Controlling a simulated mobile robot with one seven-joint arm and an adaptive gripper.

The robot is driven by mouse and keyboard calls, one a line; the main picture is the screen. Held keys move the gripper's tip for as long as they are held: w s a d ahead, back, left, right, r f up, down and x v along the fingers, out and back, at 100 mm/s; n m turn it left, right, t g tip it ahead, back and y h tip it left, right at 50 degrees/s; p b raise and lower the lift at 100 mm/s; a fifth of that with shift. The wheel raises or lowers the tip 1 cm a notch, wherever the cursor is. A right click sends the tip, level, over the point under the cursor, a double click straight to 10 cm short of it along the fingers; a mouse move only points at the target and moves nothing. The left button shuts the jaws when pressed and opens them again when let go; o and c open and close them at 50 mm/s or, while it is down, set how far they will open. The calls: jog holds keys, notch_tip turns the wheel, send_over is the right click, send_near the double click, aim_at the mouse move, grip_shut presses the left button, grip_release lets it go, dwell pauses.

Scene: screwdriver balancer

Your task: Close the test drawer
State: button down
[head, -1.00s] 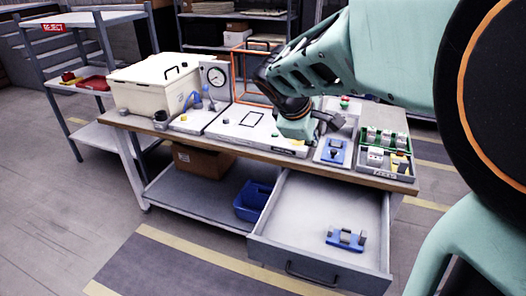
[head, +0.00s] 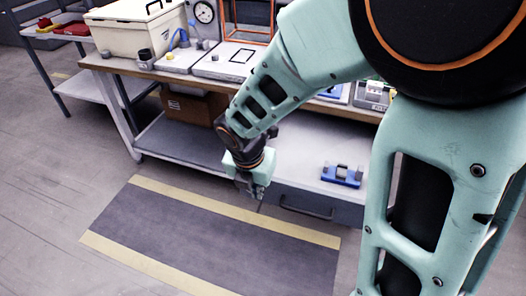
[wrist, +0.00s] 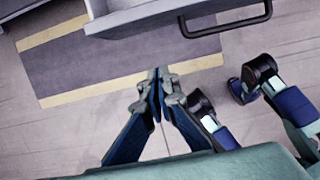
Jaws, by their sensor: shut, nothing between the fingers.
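The test drawer (head: 296,172) is pulled out below the bench, with its grey front and dark bar handle (head: 306,212) toward me. A blue fixture (head: 342,176) with grey blocks lies inside it. My gripper (head: 257,198) hangs low near the left end of the drawer front, left of the handle. In the wrist view my gripper (wrist: 159,76) has its fingertips together and empty, apart from the drawer front (wrist: 165,14). The handle (wrist: 226,24) shows there at upper right. My arm hides the drawer's back left part in the head view.
The workbench (head: 150,75) carries a white cooler box (head: 130,30), a gauge (head: 203,12) and a white panel (head: 232,62). A cardboard box (head: 192,105) sits on the lower shelf (head: 170,142). The floor before the drawer is clear, with a yellow-edged dark mat (head: 210,230).

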jog(key=b, duration=0.4)
send_near(264, 196)
jog(key=s+f, duration=0.4)
jog(key=f, duration=0.2)
jog(key=shift+w+d+r, duration=0.2)
jog(key=shift+w+r, duration=0.05)
jog(key=shift+w, duration=0.4)
jog(key=shift+w+d+r, duration=0.2)
jog(key=shift+w, duration=0.45)
jog(key=shift+w+d+r, duration=0.2)
jog(key=shift+w+r, duration=0.05)
jog(key=shift+w, duration=0.4)
